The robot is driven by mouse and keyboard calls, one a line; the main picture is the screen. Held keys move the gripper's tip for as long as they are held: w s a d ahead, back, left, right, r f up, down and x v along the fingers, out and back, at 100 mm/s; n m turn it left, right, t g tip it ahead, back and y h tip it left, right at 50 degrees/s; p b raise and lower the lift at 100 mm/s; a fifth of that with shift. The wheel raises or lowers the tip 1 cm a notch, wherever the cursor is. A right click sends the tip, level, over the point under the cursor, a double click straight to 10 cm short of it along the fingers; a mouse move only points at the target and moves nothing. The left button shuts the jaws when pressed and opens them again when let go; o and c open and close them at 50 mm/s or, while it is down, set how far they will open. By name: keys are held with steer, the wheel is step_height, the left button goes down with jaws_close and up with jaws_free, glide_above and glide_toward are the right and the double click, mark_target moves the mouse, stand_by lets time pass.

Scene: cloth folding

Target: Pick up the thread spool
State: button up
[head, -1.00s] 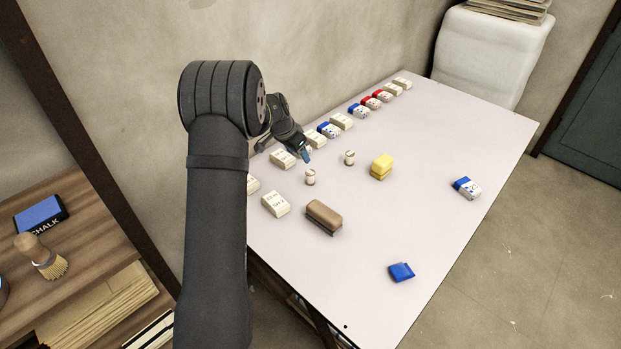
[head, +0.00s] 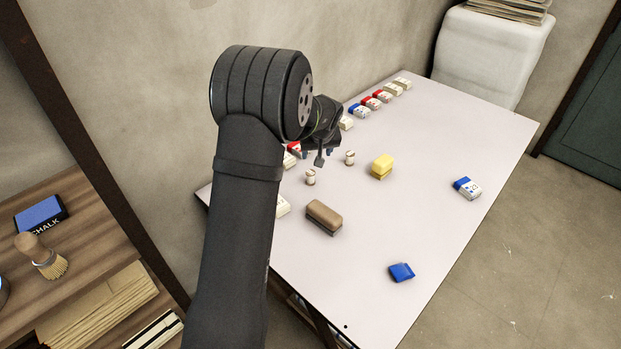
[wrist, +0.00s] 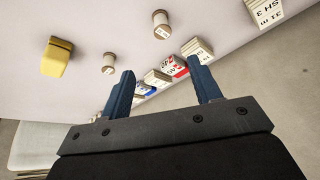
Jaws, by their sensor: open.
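Two small thread spools with pale ends stand upright on the table (head: 440,150) in the head view. One spool (head: 310,177) is nearer and to the left, the other spool (head: 350,157) is farther and to the right. The wrist view shows both: one spool (wrist: 161,24) at top centre and the other spool (wrist: 109,63) lower left, close to the left fingertip. My gripper (wrist: 165,80) has its two blue fingers wide apart with nothing between them. In the head view my gripper (head: 318,158) hangs above the table close to both spools.
A yellow block (head: 381,166), a brown brush-like block (head: 323,217), a blue item (head: 401,272) and a blue-and-white box (head: 467,188) lie on the table. A row of small boxes (head: 372,102) lines the wall side. The table's right half is mostly clear.

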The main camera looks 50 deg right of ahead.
mark_target(311, 173)
steer(key=x, duration=1.2)
steer(key=shift+a+x, duration=0.15)
steer(key=shift+x, duration=1.2)
steer(key=shift+a+x, duration=0.1)
steer(key=shift+x, duration=1.25)
steer(key=c, duration=1.1)
steer(key=shift+c, duration=0.2)
